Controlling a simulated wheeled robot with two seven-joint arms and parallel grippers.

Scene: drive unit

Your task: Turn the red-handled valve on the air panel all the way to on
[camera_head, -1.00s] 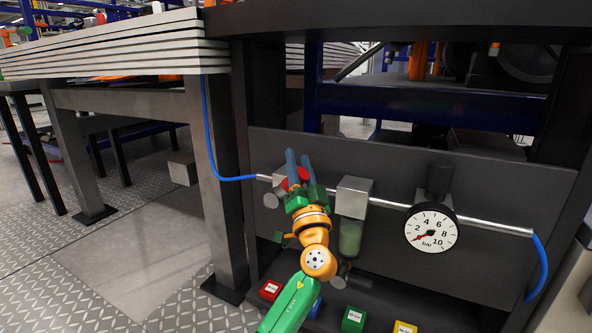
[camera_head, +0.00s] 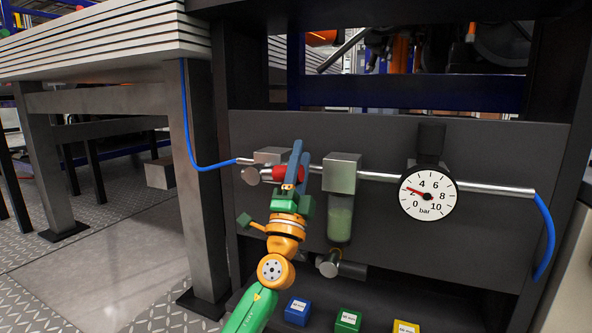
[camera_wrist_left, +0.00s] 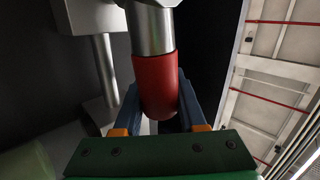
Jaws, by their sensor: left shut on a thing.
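The red valve handle (camera_head: 287,173) is at the left end of the air panel (camera_head: 395,150), on a silver stem, and lies roughly along the pipe. My left gripper (camera_head: 300,158) is shut on it, and the arm hides part of it. In the left wrist view the red handle (camera_wrist_left: 157,88) sits between the blue fingers (camera_wrist_left: 158,108). The pressure gauge (camera_head: 428,196) at the right of the panel has its red needle near 2 bar. My right gripper is not in view.
A regulator with a greenish bowl (camera_head: 340,217) hangs close right of my left gripper. Blue (camera_head: 298,311), green (camera_head: 347,320) and yellow (camera_head: 405,327) boxes lie below the panel. A blue hose (camera_head: 187,125) and a table leg (camera_head: 195,190) are to the left.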

